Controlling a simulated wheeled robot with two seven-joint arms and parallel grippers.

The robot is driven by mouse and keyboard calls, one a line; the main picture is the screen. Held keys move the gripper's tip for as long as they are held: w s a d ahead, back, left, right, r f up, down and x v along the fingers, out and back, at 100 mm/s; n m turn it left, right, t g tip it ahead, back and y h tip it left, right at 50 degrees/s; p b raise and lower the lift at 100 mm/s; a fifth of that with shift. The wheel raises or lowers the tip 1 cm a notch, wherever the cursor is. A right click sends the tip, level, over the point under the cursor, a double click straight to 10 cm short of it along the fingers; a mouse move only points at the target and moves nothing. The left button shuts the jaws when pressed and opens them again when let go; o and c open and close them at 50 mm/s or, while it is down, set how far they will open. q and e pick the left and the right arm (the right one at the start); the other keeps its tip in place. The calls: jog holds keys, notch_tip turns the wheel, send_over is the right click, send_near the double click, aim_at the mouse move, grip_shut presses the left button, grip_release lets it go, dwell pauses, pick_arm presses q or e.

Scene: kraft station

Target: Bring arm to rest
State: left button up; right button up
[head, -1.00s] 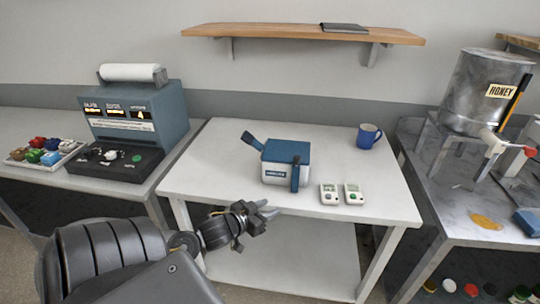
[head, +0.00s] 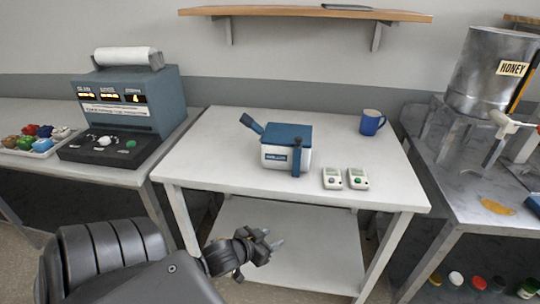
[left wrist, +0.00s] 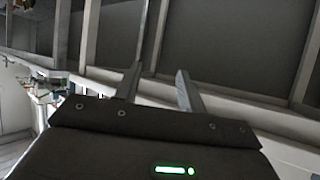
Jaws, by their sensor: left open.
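My left arm comes in from the lower left in the head view. Its gripper (head: 272,242) hangs in front of the white table (head: 210,150), below the level of the tabletop and over the lower shelf. The jaws are apart with nothing between them. In the left wrist view the two fingers (left wrist: 158,85) also stand apart and empty, with table frames and shelves beyond them. My right gripper does not show in either view.
On the table stand a blue-and-white box-shaped device (head: 287,148), two small white units (head: 332,179) and a blue mug (head: 372,122). At left is a blue-grey machine (head: 125,98); at right, a metal honey tank (head: 485,75). The table's front edge is close above my gripper.

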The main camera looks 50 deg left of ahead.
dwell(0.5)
pick_arm(q)
jog(key=s+a+f+m+g+y, duration=0.1)
jog(key=s+a+f+m, duration=0.15)
jog(key=f, duration=0.65)
jog(key=s+a+f+m+g, duration=0.15)
jog(key=a+f, duration=0.25)
jog(key=f, duration=0.5)
jog(key=s+f+g, duration=0.4)
jog(key=s+f, duration=0.8)
jog(key=f, duration=0.5)
jog(key=s+d+f+g, duration=0.4)
jog(key=s+d+f, duration=0.2)
jog(key=s+f, duration=0.6)
jog(key=s+d, duration=0.2)
jog(key=d, duration=0.3)
jog(key=s+d+f+n+h, duration=0.1)
jog(key=s+d, duration=0.2)
jog(key=d, duration=0.3)
jog(key=shift+s+g+h, duration=0.3)
jog(key=shift+g, duration=0.15)
